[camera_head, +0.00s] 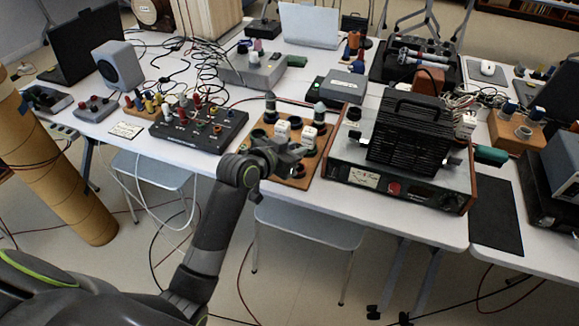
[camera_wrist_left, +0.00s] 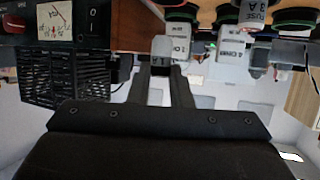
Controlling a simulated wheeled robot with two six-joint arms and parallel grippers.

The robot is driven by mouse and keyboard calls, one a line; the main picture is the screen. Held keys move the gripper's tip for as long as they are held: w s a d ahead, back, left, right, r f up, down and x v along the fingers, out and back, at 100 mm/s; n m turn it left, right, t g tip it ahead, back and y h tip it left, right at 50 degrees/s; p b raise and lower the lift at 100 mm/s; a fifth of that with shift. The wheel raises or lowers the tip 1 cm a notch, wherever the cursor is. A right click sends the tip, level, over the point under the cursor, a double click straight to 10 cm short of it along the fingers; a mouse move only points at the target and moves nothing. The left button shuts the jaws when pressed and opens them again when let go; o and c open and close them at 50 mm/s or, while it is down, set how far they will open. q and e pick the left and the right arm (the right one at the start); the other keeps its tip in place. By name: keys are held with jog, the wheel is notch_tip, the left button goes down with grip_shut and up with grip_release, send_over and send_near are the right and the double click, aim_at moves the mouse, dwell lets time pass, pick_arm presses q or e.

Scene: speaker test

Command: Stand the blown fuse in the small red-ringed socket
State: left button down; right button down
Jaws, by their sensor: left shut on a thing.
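My left gripper (camera_head: 296,152) is over the front part of the wooden fuse board (camera_head: 311,165), its jaw pointing right. In the left wrist view, which is upside down, its two fingers (camera_wrist_left: 164,68) are shut on a small grey-white block, which looks like the fuse (camera_wrist_left: 161,48). Its markings cannot be read. White labelled plugs (camera_head: 282,129) stand on the board; they show close beside the held piece in the wrist view (camera_wrist_left: 232,54). Dark sockets with green rings (camera_wrist_left: 294,17) show there too. I cannot make out a red ring; my gripper covers part of the board.
A black-finned amplifier (camera_head: 411,135) stands just right of the board. A black panel with coloured plugs (camera_head: 199,131) lies to its left. Taller dark-topped posts (camera_head: 319,112) stand at the board's back. Loose cables (camera_head: 200,65) cover the table behind the panel.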

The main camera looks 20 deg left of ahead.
pick_arm(q)
jog(key=shift+f, duration=2.35)
pick_arm(e)
jog(key=shift+s+f, duration=0.25)
jog(key=shift+s, duration=0.3)
pick_arm(q)
jog(key=shift+f+b, duration=0.35)
jog(key=shift+b, duration=0.1)
jog(key=c, duration=1.3)
grip_release()
pick_arm(e)
jog(key=shift+w+a+f, duration=0.1)
jog(key=shift+w+a, duration=0.15)
jog(key=shift+w, duration=0.2)
pick_arm(q)
jog(key=shift+r, duration=0.1)
